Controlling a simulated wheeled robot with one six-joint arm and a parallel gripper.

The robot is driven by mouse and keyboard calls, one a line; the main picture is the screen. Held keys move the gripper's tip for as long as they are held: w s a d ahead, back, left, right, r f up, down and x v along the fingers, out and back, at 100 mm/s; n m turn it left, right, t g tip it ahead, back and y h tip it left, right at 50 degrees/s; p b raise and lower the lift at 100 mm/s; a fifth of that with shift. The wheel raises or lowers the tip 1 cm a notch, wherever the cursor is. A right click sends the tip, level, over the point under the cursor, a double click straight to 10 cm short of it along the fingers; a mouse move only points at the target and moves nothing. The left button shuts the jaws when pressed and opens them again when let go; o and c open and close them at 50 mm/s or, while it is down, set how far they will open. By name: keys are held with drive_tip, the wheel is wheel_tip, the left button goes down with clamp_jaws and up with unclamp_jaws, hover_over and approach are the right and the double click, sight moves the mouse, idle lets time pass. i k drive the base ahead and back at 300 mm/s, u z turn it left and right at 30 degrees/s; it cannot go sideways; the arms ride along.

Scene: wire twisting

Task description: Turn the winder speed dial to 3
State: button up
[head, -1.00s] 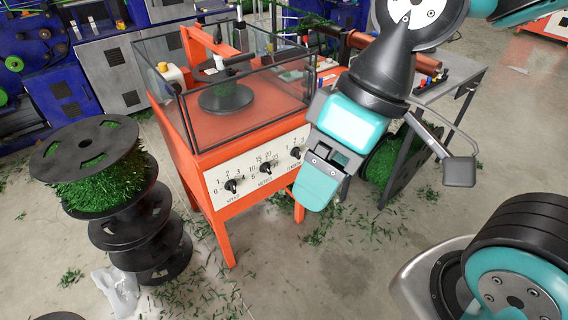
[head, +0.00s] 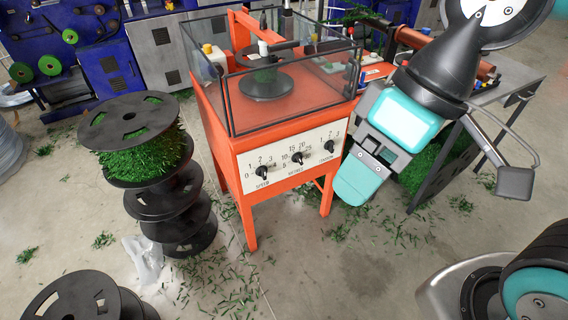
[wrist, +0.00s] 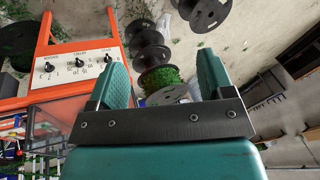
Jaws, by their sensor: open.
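The winder speed dial (head: 262,172) is the left black knob on the white panel (head: 280,181) of the orange winder. Its scale runs from 0 at the left through 1, 2 and 3; its pointer is too small to read surely. In the upside-down wrist view the speed dial (wrist: 107,53) is the panel's rightmost knob. My gripper (head: 354,186) is right of the panel in the head view, apart from the speed dial. In the wrist view my gripper (wrist: 163,76) has its teal fingers wide apart, with nothing between them in grasp.
Two similar knobs, metres (head: 298,158) and tension (head: 329,147), sit right of the speed dial. Stacked black spools (head: 165,190) stand left of the winder, and another spool (head: 90,298) is at the lower left. The floor (head: 330,275) before the winder is open, with green clippings.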

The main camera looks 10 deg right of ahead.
sight(262, 172)
drive_tip(key=z, duration=1.25)
drive_tip(key=k, duration=0.8)
drive_tip(key=u, duration=1.2)
drive_tip(key=i, duration=0.5)
